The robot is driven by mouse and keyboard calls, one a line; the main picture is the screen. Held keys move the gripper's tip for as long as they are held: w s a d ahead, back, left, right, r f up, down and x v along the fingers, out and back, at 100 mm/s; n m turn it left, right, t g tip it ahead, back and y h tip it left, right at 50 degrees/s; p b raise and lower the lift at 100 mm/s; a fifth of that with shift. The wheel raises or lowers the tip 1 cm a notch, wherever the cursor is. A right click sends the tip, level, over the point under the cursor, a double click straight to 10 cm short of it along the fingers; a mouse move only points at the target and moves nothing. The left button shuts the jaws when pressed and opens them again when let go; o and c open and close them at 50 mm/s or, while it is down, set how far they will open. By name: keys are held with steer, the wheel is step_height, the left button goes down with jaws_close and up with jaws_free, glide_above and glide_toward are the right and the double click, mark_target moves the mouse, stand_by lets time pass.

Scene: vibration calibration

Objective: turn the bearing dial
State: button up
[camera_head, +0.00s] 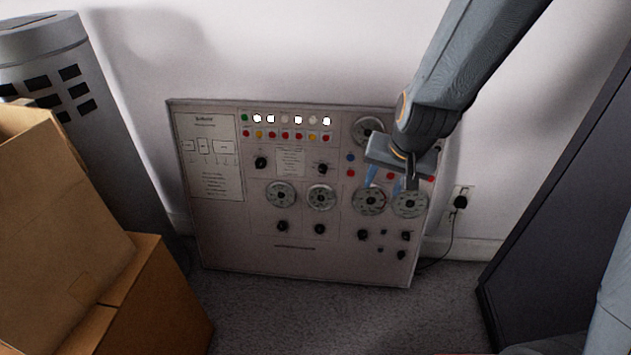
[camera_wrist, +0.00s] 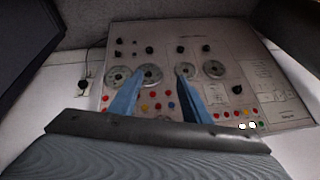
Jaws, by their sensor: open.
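A pale control panel (camera_head: 330,262) leans against the wall, and it also shows upside down in the wrist view (camera_wrist: 170,38). It carries several round silver dials: two at the middle (camera_head: 281,194) (camera_head: 321,197), two to the right (camera_head: 369,201) (camera_head: 409,204) and one at the upper right (camera_head: 368,130). Their labels are too small to read, so I cannot tell which is the bearing dial. My gripper (camera_head: 384,185) is open and empty in front of the panel's right side. In the wrist view its blue fingers (camera_wrist: 161,76) point at the dial row, with one dial (camera_wrist: 148,75) by the left fingertip. Contact cannot be told.
Black knobs (camera_head: 282,226) and rows of coloured lamps (camera_head: 285,135) surround the dials. Cardboard boxes (camera_head: 140,300) and a grey cylinder (camera_head: 95,120) stand at left. A dark slab (camera_head: 560,190) leans at right. A wall outlet (camera_head: 462,193) has a cord. Carpet (camera_head: 320,315) in front is clear.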

steer(key=w+a+f+m+t+h+b, duration=0.1)
steer(key=w+a+f+m+t+b, duration=0.2)
steer(key=w+a+f, duration=0.5)
steer(key=w+a+f+m+t+b, duration=0.1)
steer(key=w+a+f+t+b, duration=0.3)
steer(key=w, duration=0.6)
steer(key=m+t+h+b, duration=0.4)
steer(key=m+t+b, duration=0.15)
steer(key=b, duration=0.35)
glide_toward(323, 171)
steer(key=shift+n+t, duration=0.25)
steer(key=shift+t, duration=0.1)
steer(key=x, duration=0.8)
steer(key=shift+w+f+b, duration=0.15)
steer(key=shift+f+b, duration=0.1)
steer(key=shift+b, duration=0.1)
steer(key=c, duration=1)
